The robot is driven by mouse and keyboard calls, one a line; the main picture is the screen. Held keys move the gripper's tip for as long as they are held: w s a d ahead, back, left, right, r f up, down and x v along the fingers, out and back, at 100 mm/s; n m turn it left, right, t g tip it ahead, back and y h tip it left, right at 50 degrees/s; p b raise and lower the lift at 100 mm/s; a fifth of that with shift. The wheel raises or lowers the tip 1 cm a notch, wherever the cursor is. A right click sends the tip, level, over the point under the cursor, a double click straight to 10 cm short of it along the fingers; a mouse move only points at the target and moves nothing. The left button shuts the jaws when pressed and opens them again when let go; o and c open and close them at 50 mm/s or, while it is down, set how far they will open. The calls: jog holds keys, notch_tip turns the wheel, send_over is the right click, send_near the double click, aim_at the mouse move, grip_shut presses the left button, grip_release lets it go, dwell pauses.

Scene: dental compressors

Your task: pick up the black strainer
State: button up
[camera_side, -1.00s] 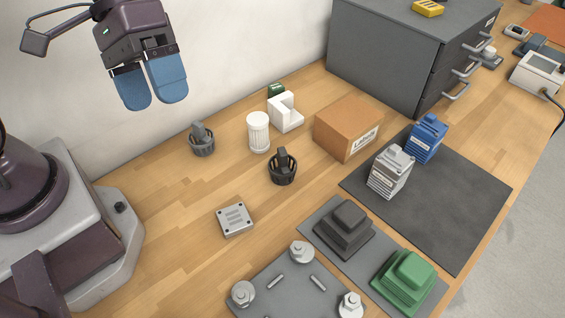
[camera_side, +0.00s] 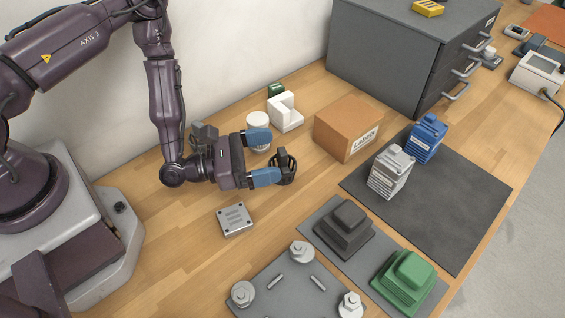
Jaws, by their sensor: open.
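The black strainer (camera_side: 287,168), a round ribbed basket with an upright handle, is on the wooden table near the middle of the side view. My gripper (camera_side: 275,157) is open, with blue fingers pointing right towards the strainer. The lower finger's tip overlaps the strainer's left side in the picture, partly hiding it. The upper finger's tip is above and to the left of it. Whether either finger touches it I cannot tell.
A white ribbed cylinder (camera_side: 258,120) is partly hidden behind the upper finger. A white block (camera_side: 286,112) and a cardboard box (camera_side: 345,125) stand behind the strainer. A square plate (camera_side: 235,218) lies in front of my gripper. A dark grey stepped block (camera_side: 345,228) is at front right.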

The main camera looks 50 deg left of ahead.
aim_at(279, 159)
jog(key=f, duration=0.1)
jog(key=n+y, duration=0.1)
jog(key=a+f+y, duration=0.1)
jog(key=shift+s+f+n, duration=0.3)
jog(key=shift+w+d+f, duration=0.1)
jog(key=shift+w+f, duration=0.05)
jog(key=shift+w, duration=0.05)
jog(key=shift+x, duration=2.3)
jog(key=c, duration=1)
